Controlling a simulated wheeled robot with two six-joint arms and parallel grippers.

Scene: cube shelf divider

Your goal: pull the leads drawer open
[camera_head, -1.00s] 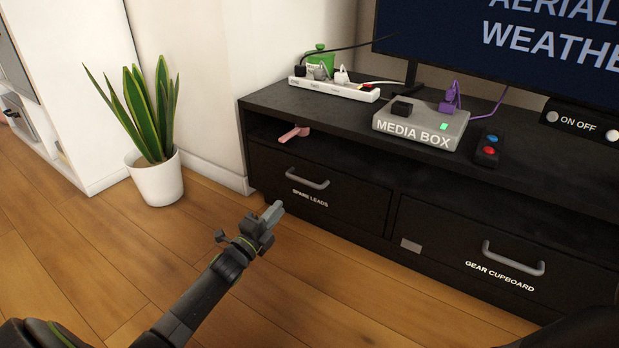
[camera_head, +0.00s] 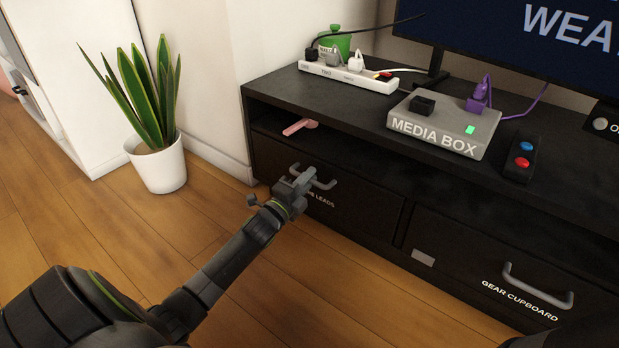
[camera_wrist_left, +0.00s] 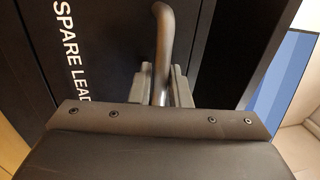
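The spare leads drawer (camera_head: 362,208) is the black left-hand drawer of the low unit, and its front sits flush. Its grey bar handle (camera_head: 327,184) is partly hidden by my left gripper (camera_head: 302,178). In the left wrist view, the handle (camera_wrist_left: 163,30) runs down between the two fingers of my left gripper (camera_wrist_left: 160,88). The fingers lie close against the bar on both sides, shut on it. The label "SPARE LEADS" (camera_wrist_left: 72,45) shows beside them. My right gripper is not in view.
The gear cupboard (camera_head: 480,270) with its own handle is to the right. A media box (camera_head: 440,125), a power strip (camera_head: 345,75) and a remote (camera_head: 521,158) lie on top. A potted plant (camera_head: 158,165) stands left. The wooden floor before the drawer (camera_head: 330,290) is clear.

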